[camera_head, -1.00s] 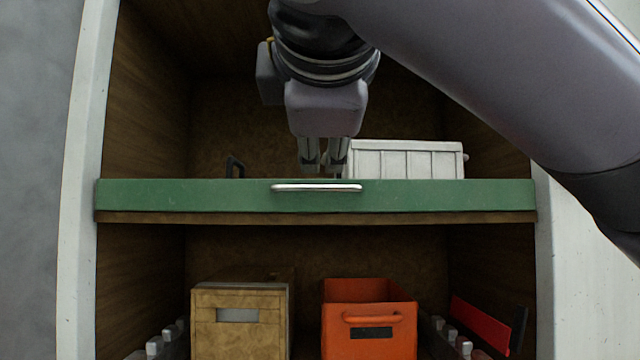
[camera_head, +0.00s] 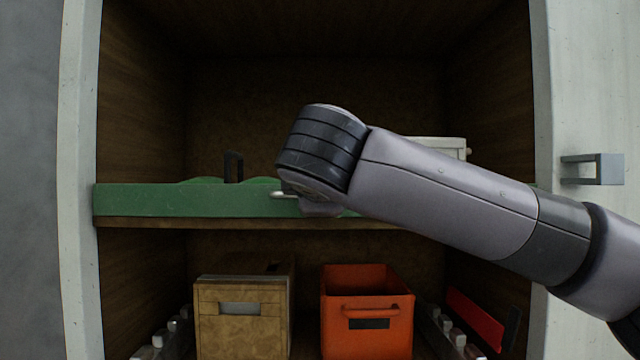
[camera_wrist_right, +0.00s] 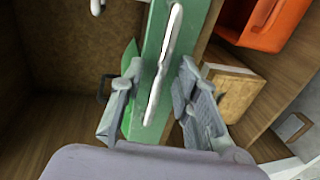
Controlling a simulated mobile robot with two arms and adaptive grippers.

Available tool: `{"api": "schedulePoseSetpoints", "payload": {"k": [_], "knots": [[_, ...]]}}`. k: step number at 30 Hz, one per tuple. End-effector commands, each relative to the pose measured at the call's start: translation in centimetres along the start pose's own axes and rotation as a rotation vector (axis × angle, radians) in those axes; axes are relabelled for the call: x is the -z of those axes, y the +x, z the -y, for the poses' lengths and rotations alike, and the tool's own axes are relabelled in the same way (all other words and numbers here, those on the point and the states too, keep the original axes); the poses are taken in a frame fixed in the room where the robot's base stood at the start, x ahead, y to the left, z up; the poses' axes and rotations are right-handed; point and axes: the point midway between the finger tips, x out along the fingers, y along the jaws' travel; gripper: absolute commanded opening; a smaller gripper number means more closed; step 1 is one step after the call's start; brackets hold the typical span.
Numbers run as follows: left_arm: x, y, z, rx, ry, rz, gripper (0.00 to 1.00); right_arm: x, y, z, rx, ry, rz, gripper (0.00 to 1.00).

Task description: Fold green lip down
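The green lip (camera_head: 160,199) stands across the front edge of the upper shelf, with a pale bar handle (camera_head: 284,195) on its front face. My right arm covers its right part in the head view. In the right wrist view the lip (camera_wrist_right: 158,45) and its handle (camera_wrist_right: 163,65) run between the spread fingers of my right gripper (camera_wrist_right: 160,70). One finger is on the shelf side and one on the outer side. I cannot tell whether they touch the lip. In the head view the right fingers are hidden behind my wrist. My left gripper is not in view.
A white crate (camera_head: 447,145) and a black handle-shaped part (camera_head: 233,166) are on the upper shelf behind the lip. Below stand a tan box (camera_head: 240,318) and an orange bin (camera_head: 367,312). A grey bracket (camera_head: 592,169) sticks out of the right wall.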

Motion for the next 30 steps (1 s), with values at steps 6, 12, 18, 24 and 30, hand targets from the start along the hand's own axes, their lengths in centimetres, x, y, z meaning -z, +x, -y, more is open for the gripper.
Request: {"api": "schedulePoseSetpoints", "payload": {"k": [6, 12, 18, 24, 30], "knots": [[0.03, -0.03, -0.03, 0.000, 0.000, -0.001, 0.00, -0.01, 0.17, 0.03, -0.001, 0.001, 0.000, 0.29], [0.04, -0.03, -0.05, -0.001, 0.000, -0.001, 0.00, -0.01, 0.14, 0.01, -0.001, 0.001, 0.000, 0.20], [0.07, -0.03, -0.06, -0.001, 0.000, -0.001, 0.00, 0.00, 0.12, 0.00, -0.001, 0.001, 0.000, 0.07], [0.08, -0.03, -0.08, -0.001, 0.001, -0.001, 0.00, 0.01, 0.11, 0.01, -0.001, 0.001, 0.000, 0.00], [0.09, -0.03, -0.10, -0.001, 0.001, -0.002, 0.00, 0.01, 0.11, 0.02, 0.000, 0.000, 0.000, 0.00]]}}
